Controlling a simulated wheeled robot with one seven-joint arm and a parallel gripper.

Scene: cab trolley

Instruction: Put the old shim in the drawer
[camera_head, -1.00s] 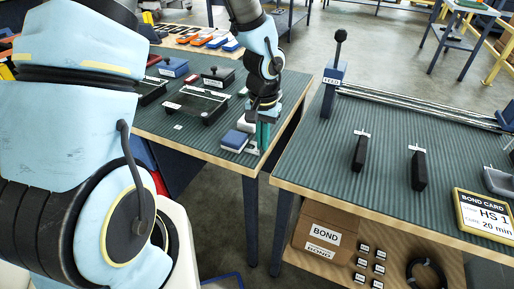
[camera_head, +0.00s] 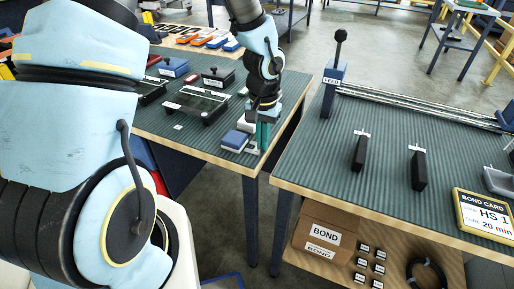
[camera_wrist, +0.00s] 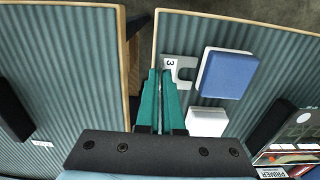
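The shim that fits the task is a small grey U-shaped plate marked 3 (camera_wrist: 185,64). It lies on the ribbed green mat near the table edge in the wrist view. In the head view (camera_head: 252,150) it is partly hidden by my gripper. My gripper (camera_wrist: 160,74) has two teal fingers close together, with only a thin gap between them. Its tips are just left of the shim's marked end; I cannot tell whether they touch it. Nothing shows between the fingers. In the head view the gripper (camera_head: 263,146) points down at the mat's corner. I cannot make out a drawer.
A blue-topped block (camera_wrist: 226,73) and a white block (camera_wrist: 206,121) stand right of the shim. Black fixtures (camera_head: 203,103) stand farther left. A gap separates this table from the bond table (camera_head: 330,170), which carries a blue FEED post (camera_head: 331,90) and two black-handled tools.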

